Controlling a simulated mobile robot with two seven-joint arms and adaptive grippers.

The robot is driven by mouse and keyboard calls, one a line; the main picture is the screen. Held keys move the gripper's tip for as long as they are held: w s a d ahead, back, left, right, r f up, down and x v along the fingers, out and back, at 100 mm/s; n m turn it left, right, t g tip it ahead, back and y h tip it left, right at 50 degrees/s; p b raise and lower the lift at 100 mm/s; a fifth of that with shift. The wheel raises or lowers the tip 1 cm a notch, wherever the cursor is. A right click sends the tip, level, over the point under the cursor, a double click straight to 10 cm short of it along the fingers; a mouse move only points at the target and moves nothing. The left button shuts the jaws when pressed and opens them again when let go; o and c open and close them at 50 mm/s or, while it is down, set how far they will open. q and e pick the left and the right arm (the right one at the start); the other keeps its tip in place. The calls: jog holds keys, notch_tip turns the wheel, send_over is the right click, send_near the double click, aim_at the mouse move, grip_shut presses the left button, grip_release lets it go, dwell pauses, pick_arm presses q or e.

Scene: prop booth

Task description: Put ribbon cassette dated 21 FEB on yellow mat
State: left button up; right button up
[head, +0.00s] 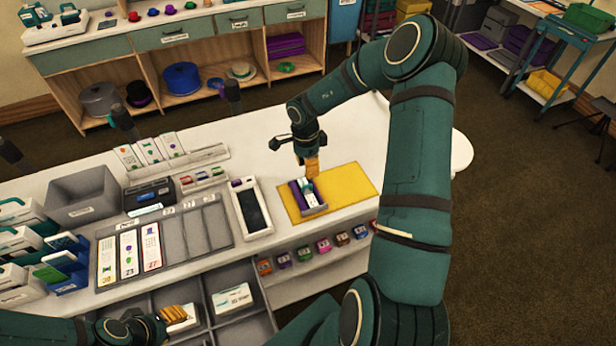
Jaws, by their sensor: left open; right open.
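The yellow mat (352,183) lies on the white counter. A small grey holder with purple, white and green parts (309,198) sits on its left part; I cannot tell whether this is the ribbon cassette, and no date is readable. My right gripper (312,172) points down just above the back of this item, open, with its orange fingertips close together in this view; contact is unclear. My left gripper (180,313) is open at the bottom left, over the compartments below the counter. Several small coloured cassettes (323,245) line the counter's front ledge, their dates too small to read.
A grey card tray (189,232) with dated cards lies left of a white-framed dark tablet (252,208). A grey bin (82,198) and blue-and-white devices (60,265) stand at the left. The counter's right end (455,150) is clear.

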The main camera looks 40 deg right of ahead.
notch_tip(320, 180, up, 4)
jog(key=a+f+n+h, duration=0.1)
jog(key=w+a+f+n+t+h, duration=0.1)
jog(key=f+n, duration=0.1)
jog(key=a+f+n+t+h, duration=0.1)
jog(key=a+f+n, duration=0.1)
jog(key=shift+w+h, duration=0.2)
jog(key=shift+h, duration=0.1)
jog(key=s+a+f+n+t+y, duration=0.1)
jog(key=a+n, duration=0.2)
jog(key=a, duration=0.3)
jog(key=s+a+f+n+t+y, duration=0.1)
jog(key=s+a+f+n+y, duration=0.1)
jog(key=a, duration=0.4)
jog(key=s+a+f+n+t+y, duration=0.1)
jog(key=s+a+n, duration=0.1)
jog(key=a+n, duration=0.3)
jog(key=shift+a+f+y, duration=0.2)
jog(key=shift+a+y, duration=0.1)
jog(key=shift+a, duration=0.35)
jog(key=s+a+n+g+y, duration=0.1)
jog(key=s+a+n+y, duration=0.1)
jog(key=s+a+n, duration=0.2)
jog(key=s+a, duration=0.2)
jog(key=s, duration=0.2)
jog(key=shift+s+a+f+g+y, duration=0.25)
jog(key=shift+s+a+g+y, duration=0.1)
jog(key=shift+a+g+y, duration=0.05)
jog(key=shift+f, duration=0.1)
